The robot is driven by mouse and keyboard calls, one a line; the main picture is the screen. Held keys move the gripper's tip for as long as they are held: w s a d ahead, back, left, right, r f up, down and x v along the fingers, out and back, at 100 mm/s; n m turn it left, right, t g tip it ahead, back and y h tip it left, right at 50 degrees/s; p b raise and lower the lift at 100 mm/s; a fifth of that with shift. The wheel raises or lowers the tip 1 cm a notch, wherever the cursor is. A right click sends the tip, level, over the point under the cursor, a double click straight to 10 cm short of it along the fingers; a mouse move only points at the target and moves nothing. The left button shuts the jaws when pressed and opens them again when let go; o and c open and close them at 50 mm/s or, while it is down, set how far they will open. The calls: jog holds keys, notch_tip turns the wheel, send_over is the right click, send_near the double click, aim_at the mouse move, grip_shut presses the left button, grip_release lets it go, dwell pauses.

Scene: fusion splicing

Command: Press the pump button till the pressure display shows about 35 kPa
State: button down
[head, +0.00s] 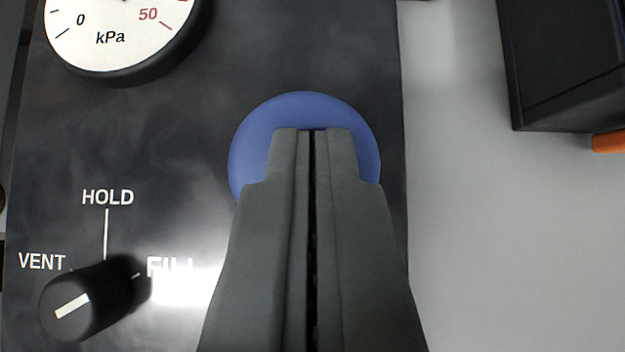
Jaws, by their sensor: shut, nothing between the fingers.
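The round blue pump button (300,110) is on the dark panel, in the middle of the head view. My gripper (312,132) is shut and empty, with its fingertips over the button. The fingers hide the button's middle and lower part. I cannot tell whether the tips touch it or whether it is pressed in. The white pressure display (108,38), a round dial marked kPa, is cut off by the top edge at the upper left. Its 0 and 50 marks show, but no needle shows, so its reading cannot be told.
A black knob (95,302) with a white bar sits at the lower left, among the labels VENT, HOLD and FILL. Glare partly covers FILL. The dark panel (200,130) ends right of the button.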

jog(key=shift+f, duration=1.45)
jog(key=shift+r, duration=0.45)
jog(key=r, duration=0.4)
jog(key=shift+s+r, duration=0.1)
jog(key=shift+s, duration=0.25)
jog(key=v, duration=0.9)
dwell(0.4)
